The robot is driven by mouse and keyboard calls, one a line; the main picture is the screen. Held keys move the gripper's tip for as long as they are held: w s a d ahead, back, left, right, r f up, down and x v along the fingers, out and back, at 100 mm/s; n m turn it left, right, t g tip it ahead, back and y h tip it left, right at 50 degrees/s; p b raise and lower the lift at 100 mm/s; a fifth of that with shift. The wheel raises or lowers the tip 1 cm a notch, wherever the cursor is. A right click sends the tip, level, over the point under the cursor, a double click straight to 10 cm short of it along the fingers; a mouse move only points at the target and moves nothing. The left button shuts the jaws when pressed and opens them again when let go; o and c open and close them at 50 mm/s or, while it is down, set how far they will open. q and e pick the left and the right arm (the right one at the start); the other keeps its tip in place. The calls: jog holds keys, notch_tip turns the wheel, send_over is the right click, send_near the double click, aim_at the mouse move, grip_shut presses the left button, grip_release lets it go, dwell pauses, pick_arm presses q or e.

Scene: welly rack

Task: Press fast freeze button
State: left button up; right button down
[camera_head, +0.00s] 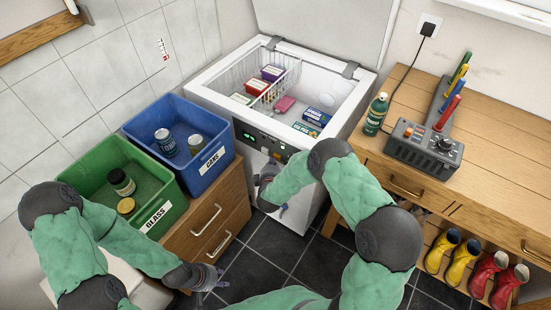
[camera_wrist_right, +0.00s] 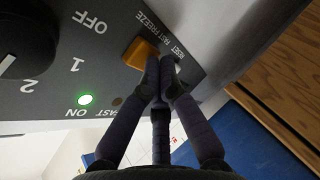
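The chest freezer (camera_head: 325,93) stands open, with its control panel (camera_head: 262,142) on the front. In the right wrist view, the orange fast freeze button (camera_wrist_right: 140,54) sits on the dark panel. My right gripper (camera_wrist_right: 160,78) has its fingertips together and empty, right beside the button's edge. I cannot tell whether they touch it. In the head view, my right gripper (camera_head: 267,172) is just below the panel. The green ON lamp (camera_wrist_right: 85,99) is lit. The FAST lamp (camera_wrist_right: 117,102) looks dark. My left gripper (camera_head: 205,279) hangs low by the drawers; its fingers are too small to judge.
A dial (camera_wrist_right: 15,55) is on the panel. A blue bin (camera_head: 228,150) and a green bin (camera_head: 90,170) stand on a drawer unit (camera_head: 185,240) at left. A wooden bench (camera_head: 500,140) is at right, with boots (camera_head: 462,262) below. Dark floor (camera_head: 265,255) lies between.

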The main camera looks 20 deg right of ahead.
jog(key=shift+s+a, duration=0.3)
jog(key=shift+a, duration=0.05)
jog(key=s+a+p, duration=0.1)
jog(key=s+a, duration=0.2)
jog(key=a, duration=0.1)
jog(key=shift+s+a+p, duration=0.35)
dwell(0.3)
